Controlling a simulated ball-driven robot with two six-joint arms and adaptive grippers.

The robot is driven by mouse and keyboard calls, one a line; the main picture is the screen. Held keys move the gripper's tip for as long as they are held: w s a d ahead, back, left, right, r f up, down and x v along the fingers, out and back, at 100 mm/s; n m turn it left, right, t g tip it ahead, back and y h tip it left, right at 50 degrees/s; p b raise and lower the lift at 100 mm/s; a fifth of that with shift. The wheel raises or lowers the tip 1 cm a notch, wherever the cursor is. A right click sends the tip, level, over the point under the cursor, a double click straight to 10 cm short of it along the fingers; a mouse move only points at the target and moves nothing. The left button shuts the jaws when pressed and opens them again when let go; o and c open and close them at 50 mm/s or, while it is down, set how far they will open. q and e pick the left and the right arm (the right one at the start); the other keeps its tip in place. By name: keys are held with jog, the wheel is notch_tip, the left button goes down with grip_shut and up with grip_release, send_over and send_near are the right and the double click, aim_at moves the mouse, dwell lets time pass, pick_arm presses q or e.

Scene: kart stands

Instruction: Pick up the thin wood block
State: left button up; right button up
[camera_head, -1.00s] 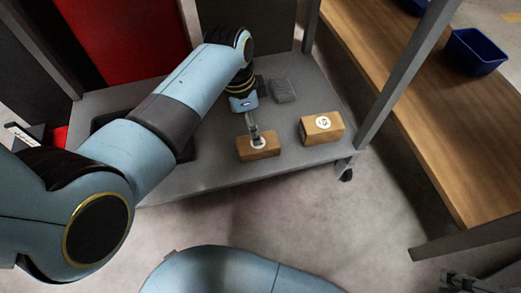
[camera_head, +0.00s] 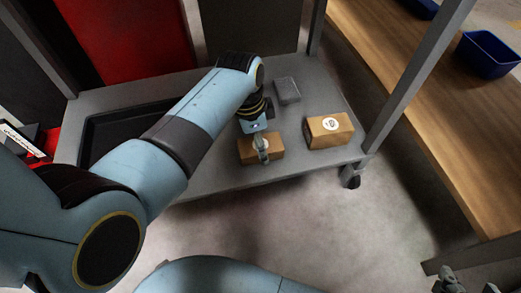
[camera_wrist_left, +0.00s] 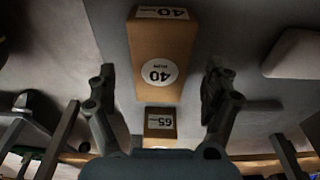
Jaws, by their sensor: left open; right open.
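A thin wood block (camera_head: 247,155), brown with a white round label, lies on the grey cart shelf. In the left wrist view the block (camera_wrist_left: 160,45) reads 40 and lies in line with the gap between my fingers. My left gripper (camera_head: 263,150) is open over it in the head view, hiding part of its face and label; contact cannot be told. It also shows in the left wrist view (camera_wrist_left: 162,88), nothing held. My right gripper (camera_head: 452,283) is open at the lower right edge, far from the block, partly cut off.
A second wood block (camera_head: 330,133) stands to the right on the shelf (camera_head: 215,182); the left wrist view shows a block (camera_wrist_left: 160,121) marked 65. A grey block (camera_head: 287,90) lies behind. A black tray (camera_head: 95,126) is at left. Cart posts rise nearby; a blue bin (camera_head: 490,52) stands on a wooden bench.

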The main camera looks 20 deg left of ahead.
pick_arm(q)
jog(key=shift+d+f+b, duration=0.1)
jog(key=shift+f+b, duration=0.35)
jog(key=shift+f, duration=0.4)
jog(key=shift+w+f+b, duration=0.1)
jog(key=shift+f+b, duration=0.2)
jog(key=shift+f, duration=0.05)
pick_arm(e)
jog(key=shift+s+a+f+t, duration=0.1)
jog(key=shift+s+f+t, duration=0.15)
jog(key=shift+s+t, duration=0.25)
jog(key=shift+s+a+f+t, duration=0.1)
jog(key=shift+s+f+t, duration=0.15)
jog(key=shift+t, duration=0.45)
pick_arm(q)
jog(key=shift+c, duration=0.2)
jog(key=c, duration=1.3)
jog(key=shift+r, duration=0.15)
pick_arm(e)
jog(key=shift+w+r, duration=0.1)
jog(key=shift+w, duration=0.05)
